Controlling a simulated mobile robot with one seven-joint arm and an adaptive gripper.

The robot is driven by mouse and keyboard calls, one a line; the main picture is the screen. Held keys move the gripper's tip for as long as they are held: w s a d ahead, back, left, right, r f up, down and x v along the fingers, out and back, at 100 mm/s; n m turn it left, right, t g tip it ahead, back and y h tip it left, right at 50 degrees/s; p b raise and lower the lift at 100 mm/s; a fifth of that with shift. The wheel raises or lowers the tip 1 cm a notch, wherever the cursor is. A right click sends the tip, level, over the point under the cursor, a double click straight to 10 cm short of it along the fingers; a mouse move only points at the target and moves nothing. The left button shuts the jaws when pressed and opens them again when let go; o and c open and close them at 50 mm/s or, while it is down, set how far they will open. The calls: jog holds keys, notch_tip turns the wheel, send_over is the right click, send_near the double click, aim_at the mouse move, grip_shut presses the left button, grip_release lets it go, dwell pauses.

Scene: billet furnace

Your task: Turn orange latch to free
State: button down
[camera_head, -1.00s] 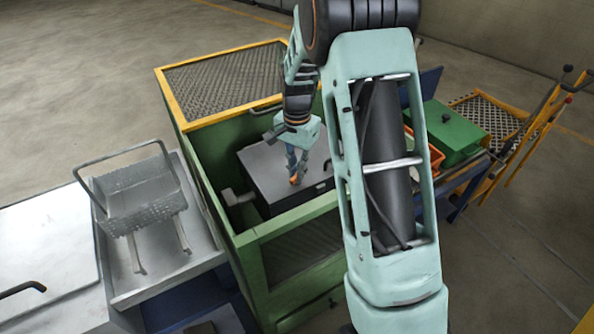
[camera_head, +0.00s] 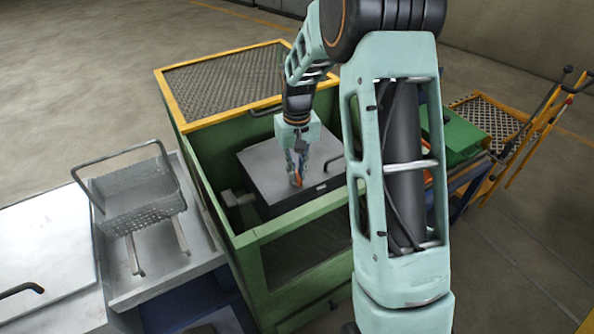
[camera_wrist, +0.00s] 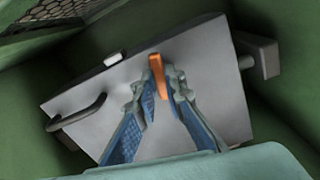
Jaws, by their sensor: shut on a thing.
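The orange latch (camera_wrist: 158,75) sits on the grey lid of a box (camera_wrist: 215,75) inside a green frame. It also shows in the head view as a small orange piece (camera_head: 296,180) at my fingertips. In the wrist view my gripper (camera_wrist: 161,88) is shut on the latch, with one blue-padded finger on each side of it. The latch's upper end sticks out past the fingertips, and the fingers partly cover its sides. In the head view my gripper (camera_head: 296,178) points down onto the lid.
Green walls (camera_wrist: 275,100) surround the box closely. A dark handle (camera_wrist: 77,112) stands on the lid, left of my gripper. A mesh panel with a yellow rim (camera_head: 225,80) lies behind. A wire basket (camera_head: 140,205) stands on a metal tray at left.

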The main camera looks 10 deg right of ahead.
aim_at(297, 175)
jog(key=shift+n, duration=1)
jog(key=c, duration=2)
grip_release()
jog(key=shift+r, duration=0.1)
notch_tip(297, 175, up, 12)
jog(key=shift+f, duration=0.1)
